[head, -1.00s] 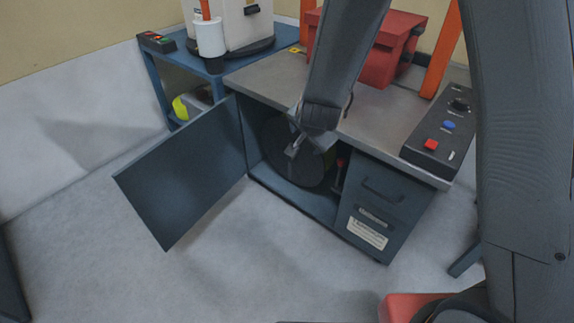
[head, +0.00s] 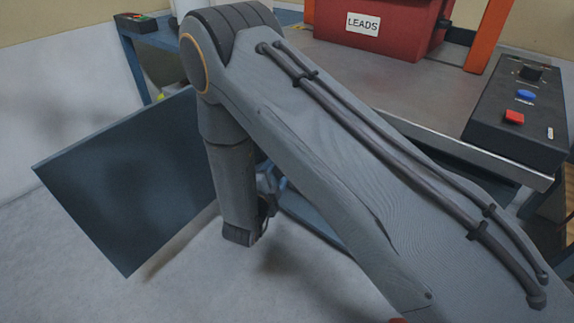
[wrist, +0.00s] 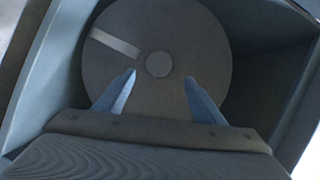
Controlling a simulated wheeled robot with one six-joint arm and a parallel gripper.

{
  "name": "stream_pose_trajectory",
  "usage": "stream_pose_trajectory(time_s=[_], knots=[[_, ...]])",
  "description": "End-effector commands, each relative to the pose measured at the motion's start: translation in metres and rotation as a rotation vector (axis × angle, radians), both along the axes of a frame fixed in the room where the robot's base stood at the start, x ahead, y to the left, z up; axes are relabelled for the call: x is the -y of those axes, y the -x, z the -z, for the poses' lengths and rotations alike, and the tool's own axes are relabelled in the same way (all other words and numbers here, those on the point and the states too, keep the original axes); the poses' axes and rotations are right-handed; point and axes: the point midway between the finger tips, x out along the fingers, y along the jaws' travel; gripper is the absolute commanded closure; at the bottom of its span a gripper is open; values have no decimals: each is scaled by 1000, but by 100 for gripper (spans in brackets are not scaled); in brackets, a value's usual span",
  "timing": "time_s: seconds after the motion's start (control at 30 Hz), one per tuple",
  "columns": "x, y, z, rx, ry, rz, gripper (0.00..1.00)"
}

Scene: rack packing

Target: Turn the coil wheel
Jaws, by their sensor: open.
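The coil wheel (wrist: 185,30) is a dark grey disc with a round central hub (wrist: 158,64) and a pale stripe (wrist: 115,43) at its upper left. It fills the middle of the wrist view, inside a blue-grey cabinet. My gripper (wrist: 159,77) is open, its two blue fingers spread in front of the wheel, one on each side below the hub. Nothing is between the fingers. I cannot tell whether they touch the wheel. In the head view my arm hides the wheel, and the gripper is mostly hidden too.
The cabinet door (head: 125,180) stands open on the left. Cabinet walls (wrist: 275,75) surround the wheel closely. Above is a bench top (head: 400,85) with a red LEADS box (head: 385,30) and a control box (head: 520,110) with coloured buttons. The floor before the door is clear.

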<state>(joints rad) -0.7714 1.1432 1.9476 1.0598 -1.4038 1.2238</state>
Motion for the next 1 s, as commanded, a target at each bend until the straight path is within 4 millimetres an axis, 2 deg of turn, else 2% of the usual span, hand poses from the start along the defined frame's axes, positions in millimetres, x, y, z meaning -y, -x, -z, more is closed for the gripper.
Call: stream_pose_trajectory(time_s=[0.17, 0.6, 0.8, 1.0], knots=[[2, -5, 8, 28, -5, 11, 37], [19, -63, 15, 28, -5, 10, 37], [21, -72, 15, 26, -4, 8, 37], [21, -72, 14, 26, -4, 7, 37]])
